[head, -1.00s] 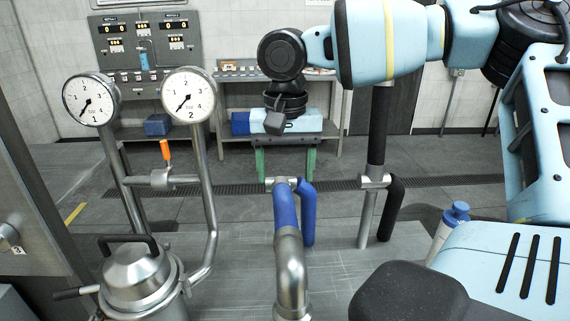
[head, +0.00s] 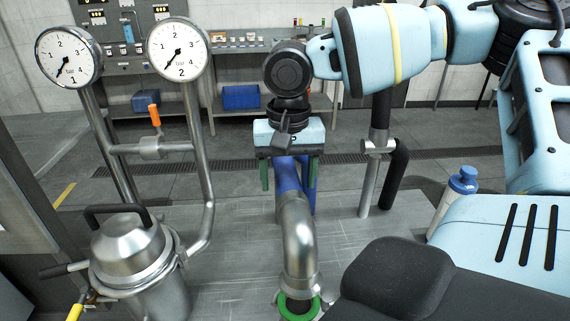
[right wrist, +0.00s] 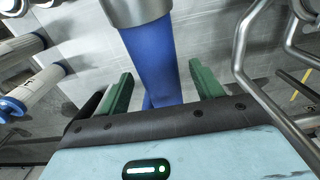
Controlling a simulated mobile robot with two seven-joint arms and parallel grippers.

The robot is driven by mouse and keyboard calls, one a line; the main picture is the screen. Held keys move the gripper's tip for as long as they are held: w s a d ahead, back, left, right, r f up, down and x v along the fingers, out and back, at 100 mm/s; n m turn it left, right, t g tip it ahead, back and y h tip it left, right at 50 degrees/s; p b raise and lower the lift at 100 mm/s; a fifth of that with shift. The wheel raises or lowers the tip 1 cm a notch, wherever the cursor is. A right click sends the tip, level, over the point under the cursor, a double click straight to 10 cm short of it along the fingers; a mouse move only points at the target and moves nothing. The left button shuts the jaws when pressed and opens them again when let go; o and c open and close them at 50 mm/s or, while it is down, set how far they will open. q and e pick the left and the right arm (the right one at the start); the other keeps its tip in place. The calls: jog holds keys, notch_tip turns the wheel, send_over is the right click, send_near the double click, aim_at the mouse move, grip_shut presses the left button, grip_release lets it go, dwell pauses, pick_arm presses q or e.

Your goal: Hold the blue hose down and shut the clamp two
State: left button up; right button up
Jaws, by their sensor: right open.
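My right gripper (head: 289,179) is open, its two green fingers pointing down over the blue hose (head: 288,186). In the right wrist view the hose (right wrist: 156,62) shows between the spread fingers of the gripper (right wrist: 160,84), with a gap on each side; I cannot tell how deep it sits between them. The hose joins a steel elbow pipe (head: 298,240), also seen in the right wrist view (right wrist: 135,10). A green ring (head: 299,308) sits at the elbow's lower end. I cannot make out clamp two. My left gripper is not in view.
Two dial gauges (head: 180,49) on steel pipes and a lidded steel vessel (head: 131,254) stand at left. An orange-handled valve (head: 154,117) sits between the pipes. A black hose (head: 397,178) and a white bottle with blue cap (head: 456,194) are at right.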

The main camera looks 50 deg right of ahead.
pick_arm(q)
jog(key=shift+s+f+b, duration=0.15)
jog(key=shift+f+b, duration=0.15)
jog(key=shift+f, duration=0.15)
pick_arm(e)
jog(key=shift+f, duration=1.25)
jog(key=c, duration=1)
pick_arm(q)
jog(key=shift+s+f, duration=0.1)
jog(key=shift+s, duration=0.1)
pick_arm(e)
jog(key=shift+o, duration=0.2)
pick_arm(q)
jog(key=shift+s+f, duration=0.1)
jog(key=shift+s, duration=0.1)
pick_arm(e)
jog(key=shift+f, duration=0.15)
